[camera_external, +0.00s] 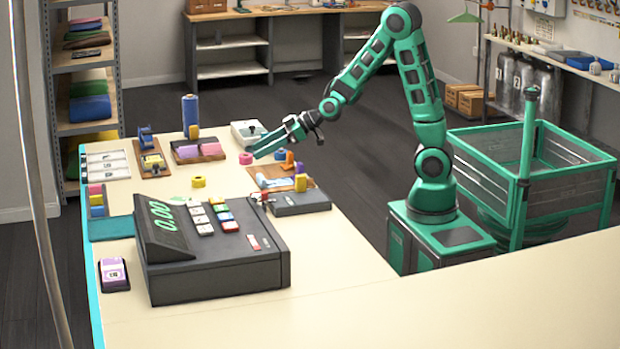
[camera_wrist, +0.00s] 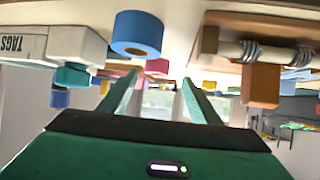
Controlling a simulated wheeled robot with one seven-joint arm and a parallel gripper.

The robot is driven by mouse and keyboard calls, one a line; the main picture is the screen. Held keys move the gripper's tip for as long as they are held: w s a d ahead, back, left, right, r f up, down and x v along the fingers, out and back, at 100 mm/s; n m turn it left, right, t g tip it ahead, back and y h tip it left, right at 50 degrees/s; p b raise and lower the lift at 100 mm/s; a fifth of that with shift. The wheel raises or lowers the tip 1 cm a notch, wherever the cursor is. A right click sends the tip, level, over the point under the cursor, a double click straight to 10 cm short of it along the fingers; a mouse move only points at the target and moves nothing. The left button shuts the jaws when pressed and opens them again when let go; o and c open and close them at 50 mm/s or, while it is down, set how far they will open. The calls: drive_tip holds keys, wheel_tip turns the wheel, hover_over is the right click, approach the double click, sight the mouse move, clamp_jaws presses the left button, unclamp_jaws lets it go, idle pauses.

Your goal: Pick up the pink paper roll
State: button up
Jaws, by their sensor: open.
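The pink paper roll (camera_external: 246,158) stands on the cream counter, just left of my gripper's tips in the external view. My gripper (camera_external: 255,150) is open and empty, stretched leftward low over the counter. In the wrist view, which looks upside down, my two green fingers (camera_wrist: 159,80) are spread apart. A small pink roll (camera_wrist: 157,66) shows beyond and between their tips, apart from them. A larger blue roll (camera_wrist: 137,33) is nearer the camera. Another pink shape shows beside the left finger, partly hidden.
A yellow roll (camera_external: 198,182) lies on the counter left of the gripper. A white box (camera_external: 247,131) stands behind, and wooden boards with rolls (camera_external: 198,151) lie to the left. A large grey cash register (camera_external: 210,255) fills the front. Bare counter lies around the yellow roll.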

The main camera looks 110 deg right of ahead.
sight(246, 155)
drive_tip(key=shift+d+x, duration=0.15)
drive_tip(key=shift+x, duration=0.95)
drive_tip(key=shift+d+x, duration=0.1)
drive_tip(key=shift+x, duration=1)
drive_tip(key=shift+r, duration=0.1)
drive_tip(key=c, duration=1.1)
